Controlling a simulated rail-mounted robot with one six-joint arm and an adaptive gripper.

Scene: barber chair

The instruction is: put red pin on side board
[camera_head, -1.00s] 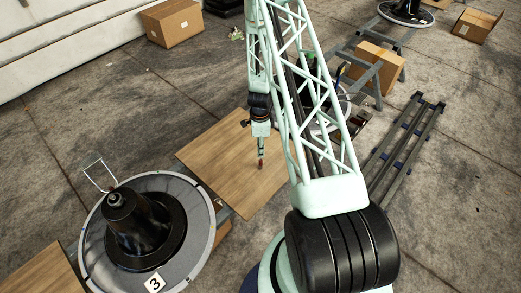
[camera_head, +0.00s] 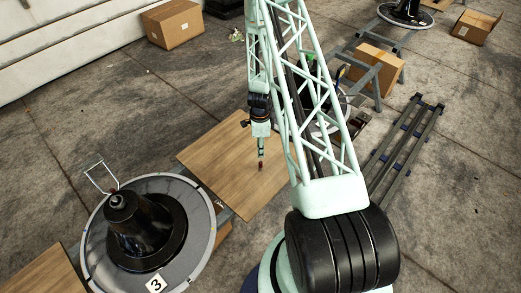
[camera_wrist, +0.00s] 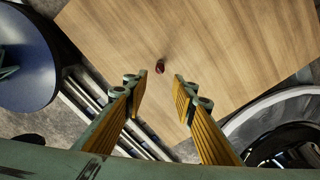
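The red pin (camera_wrist: 160,66) is a small dark red piece on the wooden side board in the wrist view. It also shows as a small red spot on the board in the head view (camera_head: 261,166). The side board (camera_head: 215,155) is a flat light-brown panel, and it fills the upper middle of the wrist view (camera_wrist: 230,40). My gripper (camera_wrist: 159,82) is open, its two yellow-padded fingers apart on either side of the pin's line, with nothing between the pads. In the head view my gripper (camera_head: 261,150) points down just above the pin.
A black-hubbed round disc marked 3 (camera_head: 200,235) stands left of the board, with a thin wire frame (camera_head: 101,177) beside it. A second wooden panel (camera_head: 45,275) is at lower left. Cardboard boxes (camera_head: 172,24) (camera_head: 378,68) and a grey rail frame (camera_head: 405,145) stand farther off.

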